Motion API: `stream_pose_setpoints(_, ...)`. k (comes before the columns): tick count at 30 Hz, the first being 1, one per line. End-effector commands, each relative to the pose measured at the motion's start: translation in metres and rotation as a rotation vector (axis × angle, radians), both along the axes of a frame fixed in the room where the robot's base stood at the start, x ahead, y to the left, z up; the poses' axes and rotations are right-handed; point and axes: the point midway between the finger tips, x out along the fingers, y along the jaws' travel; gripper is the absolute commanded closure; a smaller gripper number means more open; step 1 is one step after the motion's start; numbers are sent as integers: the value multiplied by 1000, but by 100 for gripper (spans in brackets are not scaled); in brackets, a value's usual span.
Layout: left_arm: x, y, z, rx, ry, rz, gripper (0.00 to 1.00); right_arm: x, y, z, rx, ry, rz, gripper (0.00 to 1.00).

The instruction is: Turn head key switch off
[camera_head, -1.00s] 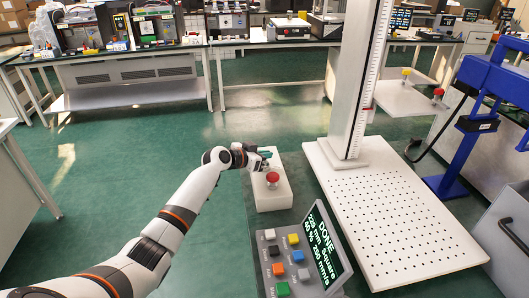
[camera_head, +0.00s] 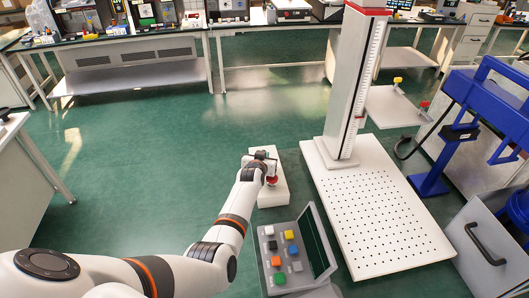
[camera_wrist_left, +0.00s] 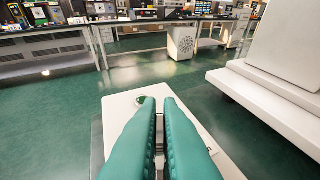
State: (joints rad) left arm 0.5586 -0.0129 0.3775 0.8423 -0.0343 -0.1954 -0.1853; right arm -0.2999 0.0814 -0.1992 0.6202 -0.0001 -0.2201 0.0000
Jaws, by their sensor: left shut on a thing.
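My left gripper (camera_head: 262,165) is at the far end of a white box (camera_head: 272,198) on the floor side of the machine. A red button (camera_head: 272,181) on this box is partly covered by my wrist. In the left wrist view the green fingers (camera_wrist_left: 160,100) are close together over the box top (camera_wrist_left: 118,118). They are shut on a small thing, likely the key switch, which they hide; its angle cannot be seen. A small green round part (camera_wrist_left: 141,99) shows beside the left fingertip. My right gripper is not in view.
A grey console (camera_head: 262,236) with coloured buttons and a dark screen (camera_head: 318,243) stands in front of the box. Right are a white perforated plate (camera_head: 375,215), a tall column (camera_head: 345,100), a carriage with yellow and red knobs (camera_head: 390,110), and a blue frame (camera_head: 460,130). Green floor is clear at left.

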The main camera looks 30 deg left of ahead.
Motion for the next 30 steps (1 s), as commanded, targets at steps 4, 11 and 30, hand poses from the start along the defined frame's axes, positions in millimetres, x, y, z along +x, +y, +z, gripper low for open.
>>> stream_pose_setpoints(4,1,-3,-1,-8,-1,55,100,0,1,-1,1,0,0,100)
stream_pose_setpoints(11,1,-2,-1,-4,-2,117,100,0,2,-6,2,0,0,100)
stream_pose_setpoints(30,0,0,-1,2,2,156,100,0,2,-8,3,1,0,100)
